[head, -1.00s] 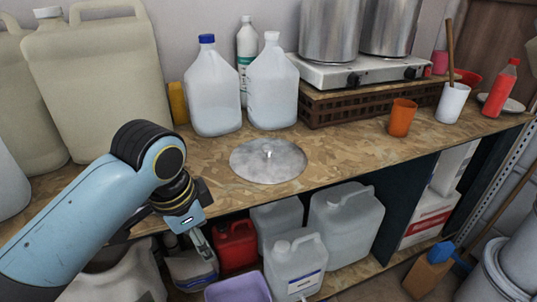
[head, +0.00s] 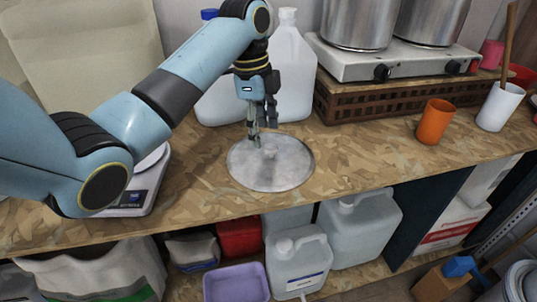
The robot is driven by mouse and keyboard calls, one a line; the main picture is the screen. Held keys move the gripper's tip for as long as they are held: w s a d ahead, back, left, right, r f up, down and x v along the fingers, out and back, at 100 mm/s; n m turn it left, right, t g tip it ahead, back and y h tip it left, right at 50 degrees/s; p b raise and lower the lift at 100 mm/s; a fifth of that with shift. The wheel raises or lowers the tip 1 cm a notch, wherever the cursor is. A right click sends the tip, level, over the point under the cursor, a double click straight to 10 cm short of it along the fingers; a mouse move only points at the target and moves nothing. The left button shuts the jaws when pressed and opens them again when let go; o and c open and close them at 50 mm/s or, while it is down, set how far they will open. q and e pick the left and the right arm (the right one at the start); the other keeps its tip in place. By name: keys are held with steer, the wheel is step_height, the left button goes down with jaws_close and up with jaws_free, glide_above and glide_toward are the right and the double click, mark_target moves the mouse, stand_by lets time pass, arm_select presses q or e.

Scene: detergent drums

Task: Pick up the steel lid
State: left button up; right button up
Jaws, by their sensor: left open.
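The steel lid (head: 285,172) is a round grey disc lying flat on the wooden worktop, with a small knob near its middle. My left gripper (head: 262,132) is open and empty, pointing down over the far left part of the lid, close to the knob. Whether a fingertip touches the lid or knob I cannot tell. My right gripper is not in view.
White jugs (head: 293,65) stand just behind my left gripper. A steel hotplate (head: 360,66) with pots sits on a brown crate at the back right. An orange cup (head: 434,122) stands right of the lid. A scale (head: 140,192) is partly behind my arm.

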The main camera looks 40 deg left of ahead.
mark_target(270, 147)
arm_select(q)
steer(key=shift+w+d+f, duration=0.25)
steer(key=shift+w+f, duration=0.05)
steer(key=shift+f, duration=0.1)
steer(key=shift+w+d+f, duration=0.2)
steer(key=shift+w+f, duration=0.4)
steer(key=shift+f, duration=0.15)
step_height(270, 147, down, 4)
steer(key=shift+d+r+p, duration=0.1)
steer(key=shift+r+p, duration=0.1)
steer(key=shift+p, duration=0.35)
steer(key=shift+f, duration=0.15)
steer(key=shift+w+f, duration=0.1)
steer(key=shift+w, duration=0.05)
steer(key=shift+c, duration=2)
steer(key=c, duration=0.5)
jaws_close()
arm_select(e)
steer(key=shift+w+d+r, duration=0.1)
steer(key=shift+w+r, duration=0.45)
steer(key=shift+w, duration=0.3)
